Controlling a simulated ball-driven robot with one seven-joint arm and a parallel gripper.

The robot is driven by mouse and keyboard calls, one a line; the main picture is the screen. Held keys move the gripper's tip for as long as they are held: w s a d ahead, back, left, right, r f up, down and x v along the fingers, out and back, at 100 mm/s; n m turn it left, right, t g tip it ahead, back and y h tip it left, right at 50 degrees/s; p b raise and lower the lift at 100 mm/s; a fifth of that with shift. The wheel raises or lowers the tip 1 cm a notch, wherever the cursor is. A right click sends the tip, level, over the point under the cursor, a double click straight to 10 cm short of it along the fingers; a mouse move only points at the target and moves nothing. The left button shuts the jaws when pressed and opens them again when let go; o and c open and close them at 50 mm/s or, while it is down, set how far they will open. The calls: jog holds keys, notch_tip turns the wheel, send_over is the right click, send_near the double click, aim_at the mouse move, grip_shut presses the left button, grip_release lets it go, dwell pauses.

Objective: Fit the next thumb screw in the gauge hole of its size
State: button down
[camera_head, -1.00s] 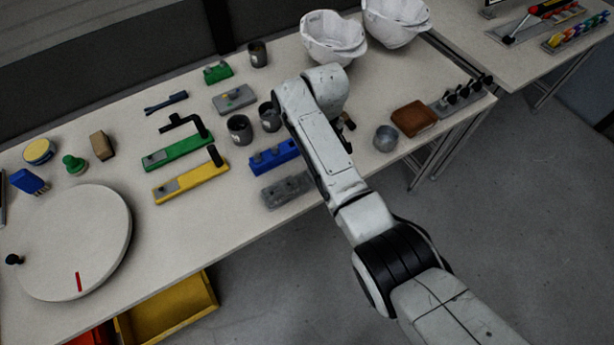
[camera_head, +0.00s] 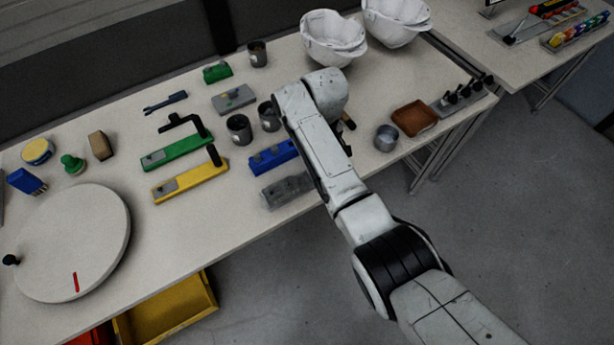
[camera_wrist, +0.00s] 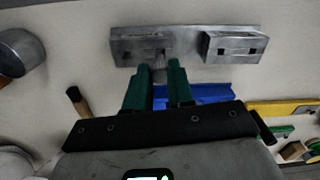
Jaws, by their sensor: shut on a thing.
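My gripper (camera_wrist: 166,92) has two green fingers in the wrist view. They are shut on a small grey piece, apparently the thumb screw (camera_wrist: 158,72), of which only a short part shows between the fingertips. Just beyond the tips lies a grey metal bar (camera_wrist: 190,50) with dark slots and a raised block at its right. Whether the piece touches the bar I cannot tell. In the head view the grey bar (camera_head: 287,190) lies near the table's front edge, partly behind my arm, which hides my gripper. No gauge hole is clearly readable.
A blue fixture (camera_head: 272,157) lies just behind the grey bar; yellow (camera_head: 190,183) and green (camera_head: 176,151) ones lie left. A metal cup (camera_head: 386,138), brown tray (camera_head: 414,118) and rack of black knobs (camera_head: 462,95) stand right. Dark cups (camera_head: 239,129) stand behind the blue fixture.

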jog(key=shift+f+b, duration=1.4)
jog(key=shift+f, duration=0.6)
dwell(1.7)
jog(key=c, duration=0.9)
grip_release()
notch_tip(320, 180, up, 11)
jog(key=shift+w+d+f+b, duration=0.1)
jog(key=shift+b, duration=0.2)
